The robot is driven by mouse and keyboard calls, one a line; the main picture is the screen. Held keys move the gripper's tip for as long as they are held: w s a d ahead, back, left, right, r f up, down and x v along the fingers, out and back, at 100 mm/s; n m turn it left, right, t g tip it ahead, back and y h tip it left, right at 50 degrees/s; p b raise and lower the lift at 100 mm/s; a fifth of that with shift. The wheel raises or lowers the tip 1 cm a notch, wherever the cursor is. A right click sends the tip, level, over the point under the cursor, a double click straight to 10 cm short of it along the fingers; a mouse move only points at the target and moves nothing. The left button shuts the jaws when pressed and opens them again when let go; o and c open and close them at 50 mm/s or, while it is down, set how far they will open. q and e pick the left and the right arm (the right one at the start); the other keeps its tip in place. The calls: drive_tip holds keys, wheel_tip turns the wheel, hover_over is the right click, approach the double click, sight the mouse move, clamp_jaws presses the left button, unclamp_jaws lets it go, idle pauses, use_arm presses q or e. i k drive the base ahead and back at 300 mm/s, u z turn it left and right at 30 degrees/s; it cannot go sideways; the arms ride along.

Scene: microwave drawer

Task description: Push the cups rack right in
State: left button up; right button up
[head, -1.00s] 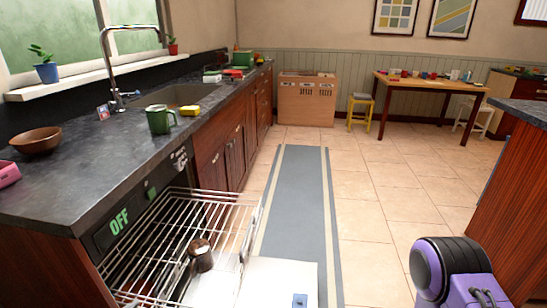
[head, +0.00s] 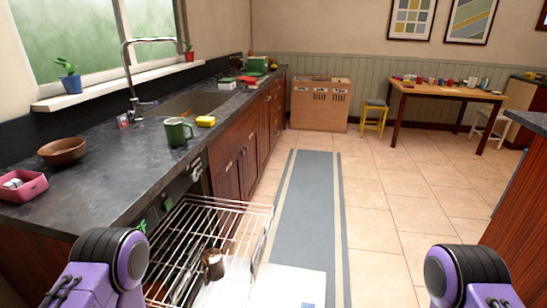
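The cups rack (head: 243,210) is a wire rack pulled out from the dishwasher under the counter, at the lower left of the head view. A brown metallic cup (head: 212,265) shows at the rack. The open white dishwasher door (head: 290,285) lies below and to the right of it. My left arm (head: 108,262) comes up at the lower left, in front of the dishwasher's near side. My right arm (head: 468,275) is at the lower right, apart from the rack over the floor. Neither gripper's fingers show.
The dark counter (head: 110,170) holds a green mug (head: 178,132), yellow sponge (head: 206,121), brown bowl (head: 63,151) and pink container (head: 22,186). A wooden cabinet stands at the right edge. The tiled floor (head: 385,225) between is clear, with a grey runner (head: 300,215).

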sight(259, 244)
drive_tip(key=u, duration=0.55)
drive_tip(key=k, duration=0.55)
drive_tip(key=z, duration=0.8)
drive_tip(key=i, duration=1)
drive_tip(key=u, duration=0.75)
